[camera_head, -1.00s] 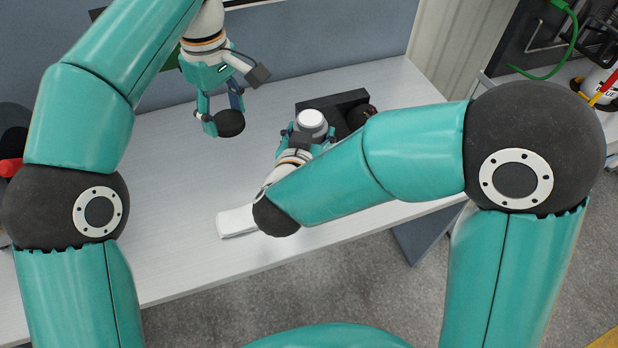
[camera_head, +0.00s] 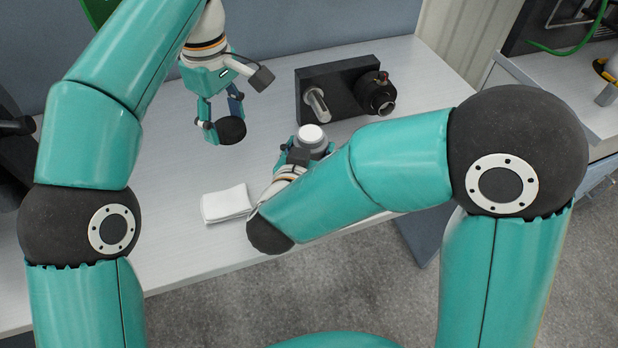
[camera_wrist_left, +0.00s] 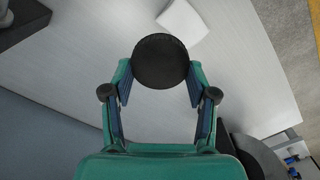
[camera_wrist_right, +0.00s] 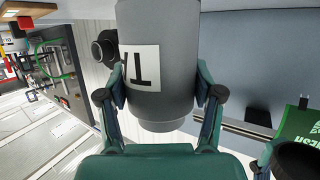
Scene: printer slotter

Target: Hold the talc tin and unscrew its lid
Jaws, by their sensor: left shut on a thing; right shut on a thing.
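The black round lid (camera_head: 231,131) is in my left gripper (camera_head: 221,122), up and to the left of the tin in the head view. In the left wrist view the lid (camera_wrist_left: 160,61) sits between both fingertips. The grey talc tin (camera_head: 312,141) is in my right gripper (camera_head: 306,154), with a white round top uppermost. Lid and tin are apart. In the right wrist view the tin (camera_wrist_right: 165,45) fills the space between the fingers, and part of its white label with a black T shows. My right arm hides part of the right gripper in the head view.
A dark block with a metal peg (camera_head: 335,92) and a black round knob (camera_head: 376,92) stands at the back right of the white table (camera_head: 160,200). A folded white cloth (camera_head: 226,203) lies near the front edge. The table's left middle is clear.

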